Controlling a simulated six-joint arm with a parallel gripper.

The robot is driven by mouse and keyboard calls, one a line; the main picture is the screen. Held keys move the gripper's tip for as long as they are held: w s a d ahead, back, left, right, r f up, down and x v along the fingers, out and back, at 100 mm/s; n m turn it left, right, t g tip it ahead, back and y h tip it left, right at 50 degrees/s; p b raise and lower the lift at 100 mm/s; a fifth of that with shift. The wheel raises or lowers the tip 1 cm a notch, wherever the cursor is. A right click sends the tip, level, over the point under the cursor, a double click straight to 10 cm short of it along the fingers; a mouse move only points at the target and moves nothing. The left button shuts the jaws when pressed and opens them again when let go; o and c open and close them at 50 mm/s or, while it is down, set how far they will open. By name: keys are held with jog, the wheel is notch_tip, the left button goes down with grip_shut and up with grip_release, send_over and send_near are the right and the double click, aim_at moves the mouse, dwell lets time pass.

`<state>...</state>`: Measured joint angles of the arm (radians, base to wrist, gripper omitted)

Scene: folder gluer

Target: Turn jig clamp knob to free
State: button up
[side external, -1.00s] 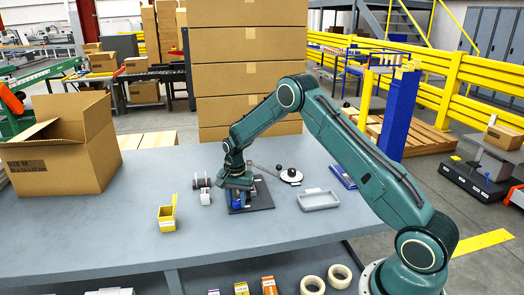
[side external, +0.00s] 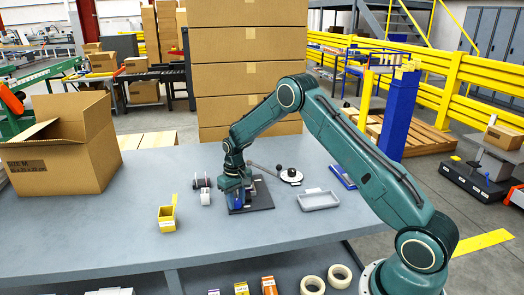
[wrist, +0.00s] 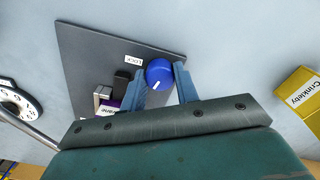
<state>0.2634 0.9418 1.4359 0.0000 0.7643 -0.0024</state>
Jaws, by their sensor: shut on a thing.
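The jig clamp knob (wrist: 159,73) is blue and round with a white pointer line, which points down and slightly left in the wrist view. It sits on the dark grey jig plate (wrist: 90,50), beside a white LOCK label (wrist: 133,60). My gripper (wrist: 161,69) is shut on the knob, one blue finger on each side. A black and metal clamp part and a partly covered purple label (wrist: 110,105) lie left of the fingers.
The front of the table (side external: 100,240) is clear.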

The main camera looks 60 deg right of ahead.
aim_at(236, 201)
jog(key=shift+n, duration=1.4)
jog(key=o, duration=1)
jog(key=shift+c, duration=0.2)
notch_tip(236, 201, up, 14)
